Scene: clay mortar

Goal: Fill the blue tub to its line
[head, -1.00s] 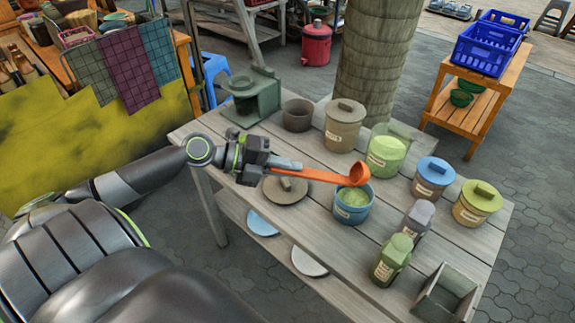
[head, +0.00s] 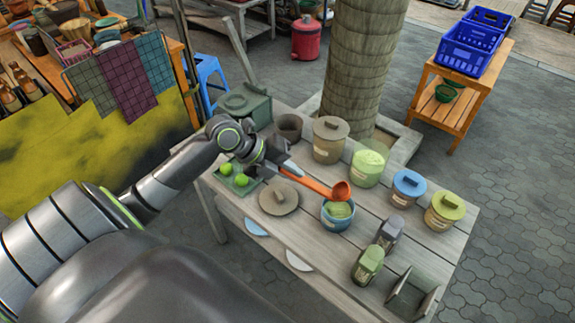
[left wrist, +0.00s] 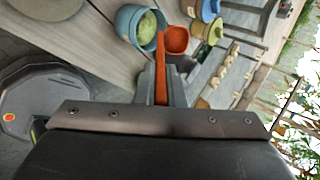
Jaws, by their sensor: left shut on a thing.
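The blue tub (head: 333,221) stands on the wooden table with pale green stuff inside. It also shows in the left wrist view (left wrist: 140,26). My left gripper (head: 288,169) is shut on the handle of an orange ladle (head: 322,187). The ladle's bowl is just above the tub's far rim in the head view. In the left wrist view the bowl (left wrist: 177,40) appears beside the tub and looks empty. A clear container (head: 368,168) heaped with green stuff stands behind the tub. My right gripper is not in view.
A round lid (head: 280,197) lies left of the tub. A tan lidded canister (head: 330,139), a blue-lidded jar (head: 407,187) and a yellow-lidded jar (head: 444,211) stand around. Two small jars and an open grey box (head: 411,296) are at front right. Green balls (head: 241,180) sit on a small tray.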

